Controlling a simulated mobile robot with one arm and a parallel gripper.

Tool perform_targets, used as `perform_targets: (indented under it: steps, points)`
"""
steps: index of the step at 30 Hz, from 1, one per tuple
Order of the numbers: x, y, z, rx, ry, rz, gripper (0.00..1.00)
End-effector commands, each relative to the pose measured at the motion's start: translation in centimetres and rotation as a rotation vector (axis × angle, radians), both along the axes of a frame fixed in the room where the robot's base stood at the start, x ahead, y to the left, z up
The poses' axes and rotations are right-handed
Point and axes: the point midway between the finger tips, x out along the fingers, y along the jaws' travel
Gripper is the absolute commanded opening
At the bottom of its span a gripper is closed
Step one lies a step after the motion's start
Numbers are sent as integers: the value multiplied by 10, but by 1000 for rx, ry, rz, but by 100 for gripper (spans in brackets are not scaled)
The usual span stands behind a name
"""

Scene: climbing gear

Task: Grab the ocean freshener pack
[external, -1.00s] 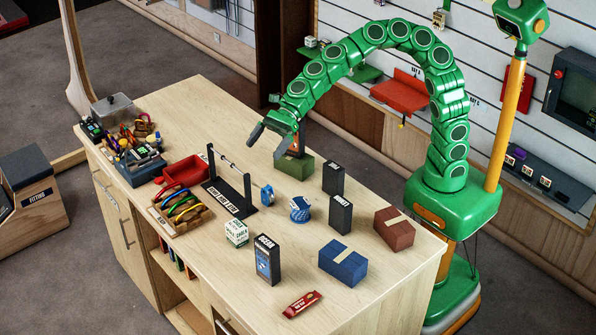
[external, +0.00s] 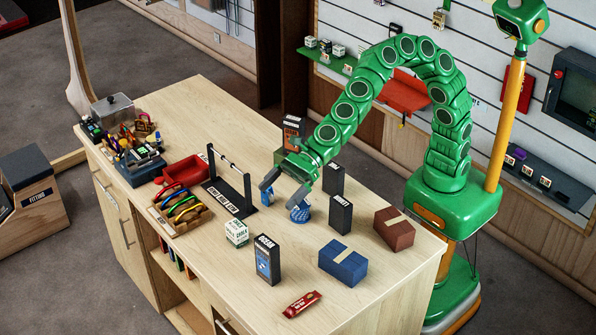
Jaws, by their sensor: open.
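The ocean freshener pack (external: 267,260) is an upright dark box with "OCEAN" lettering and a blue picture. It stands near the front edge of the wooden counter (external: 215,262). My gripper (external: 280,198) is open, with its fingers pointing down over the counter. It is behind the pack and apart from it, close to a blue round item (external: 300,213). I cannot tell whether a finger touches that item. No part of the ocean pack is hidden by my arm.
A white-green box (external: 236,233) stands left of the pack, a blue block (external: 343,262) to its right, and a red packet (external: 301,304) in front. Dark upright boxes (external: 340,215) stand behind. A black stand with a bar (external: 232,190) is left of my gripper.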

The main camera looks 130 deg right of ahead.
Motion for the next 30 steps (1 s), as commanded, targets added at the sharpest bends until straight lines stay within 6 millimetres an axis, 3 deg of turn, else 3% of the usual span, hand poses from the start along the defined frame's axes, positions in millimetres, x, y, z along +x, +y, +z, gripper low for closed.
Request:
perform_targets:
  steps: [9, 17, 30]
  points:
    - [6, 33, 3, 3, -18, -14, 100]
    - [5, 30, -26, 8, -15, -15, 100]
    - [5, 30, -99, 5, -14, -15, 100]
